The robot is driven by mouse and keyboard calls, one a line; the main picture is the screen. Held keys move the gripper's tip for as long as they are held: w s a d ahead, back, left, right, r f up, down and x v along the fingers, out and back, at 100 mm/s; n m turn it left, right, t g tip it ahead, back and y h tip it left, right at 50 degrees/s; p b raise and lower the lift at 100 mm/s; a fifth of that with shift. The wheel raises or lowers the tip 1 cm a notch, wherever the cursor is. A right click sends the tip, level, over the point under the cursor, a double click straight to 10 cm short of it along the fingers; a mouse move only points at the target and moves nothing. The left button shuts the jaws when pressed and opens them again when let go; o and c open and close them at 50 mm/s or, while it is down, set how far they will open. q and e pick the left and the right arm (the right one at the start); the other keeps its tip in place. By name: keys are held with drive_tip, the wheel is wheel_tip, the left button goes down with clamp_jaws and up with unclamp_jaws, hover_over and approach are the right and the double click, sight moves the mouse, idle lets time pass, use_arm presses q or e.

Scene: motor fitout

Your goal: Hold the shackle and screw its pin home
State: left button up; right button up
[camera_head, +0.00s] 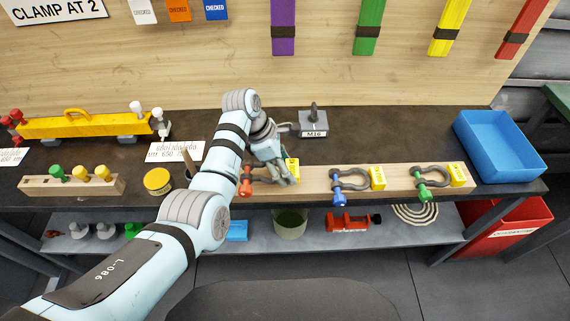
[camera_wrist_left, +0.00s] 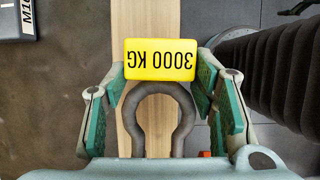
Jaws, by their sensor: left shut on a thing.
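A grey bow shackle with a yellow tag reading 3000 KG lies at the left part of a long wooden block. In the left wrist view its grey bow (camera_wrist_left: 158,92) and tag (camera_wrist_left: 160,60) sit between my fingers. My left gripper (camera_head: 288,176) is shut on this shackle, with a green-padded finger on either side. In the head view the gripper covers most of the shackle; the tag (camera_head: 293,168) and a red pin (camera_head: 247,182) show. The wrist view hides most of the pin, so how far it is screwed in cannot be told. My right gripper is out of view.
A blue-pinned shackle (camera_head: 350,182) and a green-pinned shackle (camera_head: 435,180) lie further right on the wooden block (camera_head: 310,181). A grey M16 block (camera_head: 314,125) stands behind. A blue bin (camera_head: 497,145) is at the right end. A yellow round tin (camera_head: 158,181) is left of my arm.

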use_arm(q)
drive_tip(key=shift+f+b, duration=0.3)
drive_tip(key=shift+f, duration=0.3)
drive_tip(key=shift+f, duration=0.35)
drive_tip(key=shift+f+b, duration=0.55)
drive_tip(key=shift+f, duration=0.15)
drive_tip(key=shift+f, duration=0.35)
drive_tip(key=shift+f+b, duration=0.4)
drive_tip(key=shift+b, duration=0.05)
drive_tip(key=shift+f, duration=0.1)
drive_tip(key=o, duration=1.3)
drive_tip(key=shift+c, duration=0.3)
